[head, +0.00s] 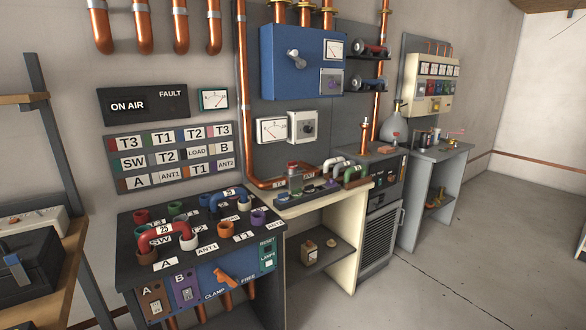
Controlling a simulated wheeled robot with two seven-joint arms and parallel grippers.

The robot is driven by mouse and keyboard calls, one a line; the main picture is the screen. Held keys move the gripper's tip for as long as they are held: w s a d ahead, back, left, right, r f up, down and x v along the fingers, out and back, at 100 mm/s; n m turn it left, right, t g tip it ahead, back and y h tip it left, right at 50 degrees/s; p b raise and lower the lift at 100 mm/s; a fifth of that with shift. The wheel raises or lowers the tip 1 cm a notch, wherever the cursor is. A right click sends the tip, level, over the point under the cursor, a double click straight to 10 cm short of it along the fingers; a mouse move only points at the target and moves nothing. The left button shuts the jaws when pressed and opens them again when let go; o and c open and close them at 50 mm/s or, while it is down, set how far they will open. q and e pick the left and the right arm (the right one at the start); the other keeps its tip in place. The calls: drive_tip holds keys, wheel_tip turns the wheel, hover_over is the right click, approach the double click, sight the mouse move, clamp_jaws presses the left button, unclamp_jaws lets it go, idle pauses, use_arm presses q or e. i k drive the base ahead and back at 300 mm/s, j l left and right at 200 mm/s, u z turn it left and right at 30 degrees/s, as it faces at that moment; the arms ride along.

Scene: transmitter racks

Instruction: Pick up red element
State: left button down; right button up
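Several red things show, and I cannot tell which one is the red element. A red U-shaped link with a pale end (163,231) stands on the black sloping patch desk (130,240), near its sockets labelled SW. A small red-topped piece (292,167) stands on the bench tray in the middle. A dark cylinder with red parts (371,48) lies on the upper wall shelf at right. Neither of my grippers is in view.
A blue U-link (226,194) and several coloured sockets share the desk. Grey and green links (353,173) stand on the cream bench (345,204). A wooden shelf (70,255) with dark equipment is at left. Open floor (480,240) lies at right.

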sight(292, 165)
drive_tip(key=i+l+u, duration=0.45)
drive_tip(key=i+l, duration=0.6)
